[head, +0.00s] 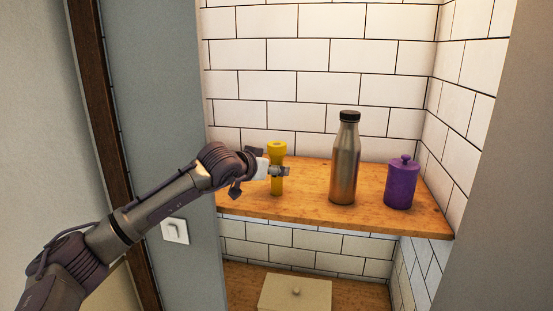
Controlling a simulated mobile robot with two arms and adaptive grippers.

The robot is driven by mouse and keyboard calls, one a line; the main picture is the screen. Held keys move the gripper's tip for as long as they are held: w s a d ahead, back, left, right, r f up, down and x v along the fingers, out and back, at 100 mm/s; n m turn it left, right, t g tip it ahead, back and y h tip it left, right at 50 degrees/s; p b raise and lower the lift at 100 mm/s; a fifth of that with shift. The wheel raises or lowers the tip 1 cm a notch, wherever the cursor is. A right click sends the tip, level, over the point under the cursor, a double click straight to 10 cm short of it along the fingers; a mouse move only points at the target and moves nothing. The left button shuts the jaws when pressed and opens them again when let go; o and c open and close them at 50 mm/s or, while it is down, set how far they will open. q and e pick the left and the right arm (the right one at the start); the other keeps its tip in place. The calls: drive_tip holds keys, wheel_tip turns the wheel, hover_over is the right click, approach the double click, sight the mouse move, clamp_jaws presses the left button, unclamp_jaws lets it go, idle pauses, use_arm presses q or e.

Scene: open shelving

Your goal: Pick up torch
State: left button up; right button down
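The yellow torch (277,149) stands upright on the wooden shelf, its wider head at the top. My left gripper (279,170) reaches in from the left at the torch's middle. A grey fingertip shows in front of the torch's body and hides a small part of it. The other finger is hard to make out, so I cannot tell whether the gripper is closed on the torch or only around it. My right gripper is not in view.
A steel bottle (344,167) with a black cap and a purple lidded jar (401,184) stand right of the torch on the shelf (305,197). A beige lidded box (296,294) sits below. Tiled walls close the back and right; a grey panel (165,100) borders the left.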

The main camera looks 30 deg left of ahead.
use_arm(q)
drive_tip(key=shift+p+x, duration=0.3)
drive_tip(key=shift+x, duration=0.9)
drive_tip(key=shift+w, duration=0.25)
drive_tip(key=shift+s, duration=0.15)
drive_tip(key=shift+c, duration=0.9)
clamp_jaws()
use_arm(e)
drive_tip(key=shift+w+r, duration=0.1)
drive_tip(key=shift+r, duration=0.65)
use_arm(q)
drive_tip(key=shift+r, duration=0.1)
